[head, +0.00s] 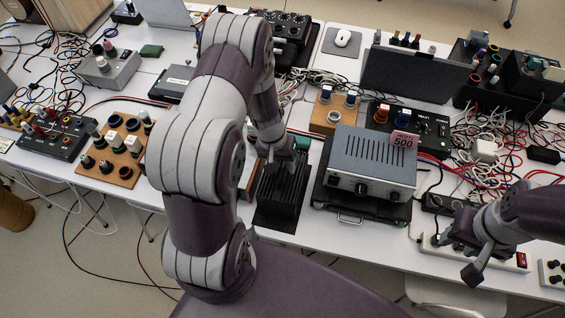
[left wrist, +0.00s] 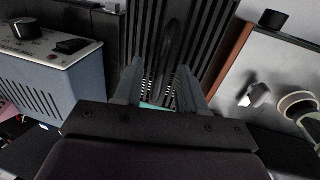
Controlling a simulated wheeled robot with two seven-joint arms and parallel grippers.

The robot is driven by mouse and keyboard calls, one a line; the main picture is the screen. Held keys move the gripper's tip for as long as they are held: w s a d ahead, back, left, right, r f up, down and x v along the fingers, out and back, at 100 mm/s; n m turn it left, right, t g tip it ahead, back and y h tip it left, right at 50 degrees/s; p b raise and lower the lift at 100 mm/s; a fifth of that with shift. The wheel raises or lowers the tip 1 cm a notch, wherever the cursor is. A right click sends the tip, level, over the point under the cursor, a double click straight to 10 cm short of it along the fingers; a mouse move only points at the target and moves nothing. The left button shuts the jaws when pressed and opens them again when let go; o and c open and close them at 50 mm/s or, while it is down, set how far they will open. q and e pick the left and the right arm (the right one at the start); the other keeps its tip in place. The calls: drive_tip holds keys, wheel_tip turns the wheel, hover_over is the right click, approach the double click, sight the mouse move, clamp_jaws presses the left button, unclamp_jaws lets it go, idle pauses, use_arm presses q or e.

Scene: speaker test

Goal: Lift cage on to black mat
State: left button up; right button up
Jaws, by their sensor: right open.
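The cage (head: 291,188) is a black, slatted box below my left gripper (head: 283,158) in the head view. Its slats (left wrist: 208,30) and a dark curved handle (left wrist: 171,45) show in the left wrist view. The handle lies between the two fingers of my left gripper (left wrist: 160,80); whether they pinch it is unclear. A flat black mat (head: 275,222) shows at the near end of the cage, by the table edge. I cannot tell whether the cage touches it. My right gripper (head: 460,256) is open and empty at the lower right, away from the cage.
A blue-grey amplifier (head: 372,160) with a pink 500 tag stands close to the right of the cage, on a black case. A wooden board with knobs (head: 118,150) lies to the left. Cables (head: 490,150) and a power strip (head: 480,254) crowd the right side.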

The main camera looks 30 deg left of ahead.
use_arm(q)
wheel_tip(320, 180, up, 12)
drive_tip(key=a, duration=0.2)
drive_tip(key=shift+s+a+r+b, duration=0.2)
drive_tip(key=shift+s+r+b, duration=0.05)
drive_tip(key=shift+s+b, duration=0.05)
